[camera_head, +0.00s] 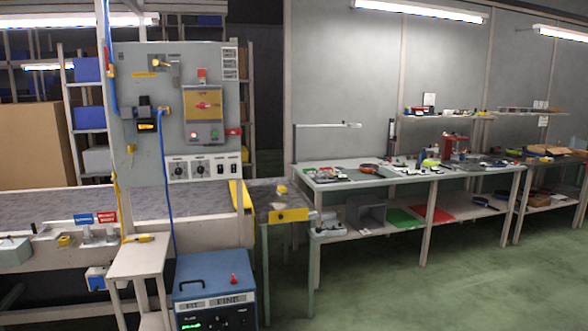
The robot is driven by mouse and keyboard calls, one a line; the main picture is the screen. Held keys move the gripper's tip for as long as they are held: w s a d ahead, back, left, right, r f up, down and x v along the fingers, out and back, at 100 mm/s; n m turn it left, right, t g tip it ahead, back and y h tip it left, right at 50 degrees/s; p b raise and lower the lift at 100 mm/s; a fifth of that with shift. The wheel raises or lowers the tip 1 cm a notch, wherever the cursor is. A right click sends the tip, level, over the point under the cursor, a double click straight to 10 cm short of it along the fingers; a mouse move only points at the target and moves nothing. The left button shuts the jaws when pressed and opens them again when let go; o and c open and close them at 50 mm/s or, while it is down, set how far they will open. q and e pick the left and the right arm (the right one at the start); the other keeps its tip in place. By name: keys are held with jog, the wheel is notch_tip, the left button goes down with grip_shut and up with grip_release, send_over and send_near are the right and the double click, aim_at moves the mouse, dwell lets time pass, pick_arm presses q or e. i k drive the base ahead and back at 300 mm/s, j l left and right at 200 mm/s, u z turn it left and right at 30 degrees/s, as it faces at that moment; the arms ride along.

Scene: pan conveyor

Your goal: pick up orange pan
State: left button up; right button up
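I cannot make out an orange pan for certain in the head view. A small dark round item with a reddish edge (369,168) lies on the long workbench (400,178) at the right; it is too small to tell whether it is a pan. Neither of my grippers shows in this view.
A grey control panel (180,110) stands at the left, with a blue power unit (215,290) on the floor below it. A small pale table (140,258) is beside it. A cardboard-brown box (35,130) stands behind. Green floor (440,295) is clear at front right.

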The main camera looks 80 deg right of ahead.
aim_at(374, 171)
jog(key=z, duration=3.3)
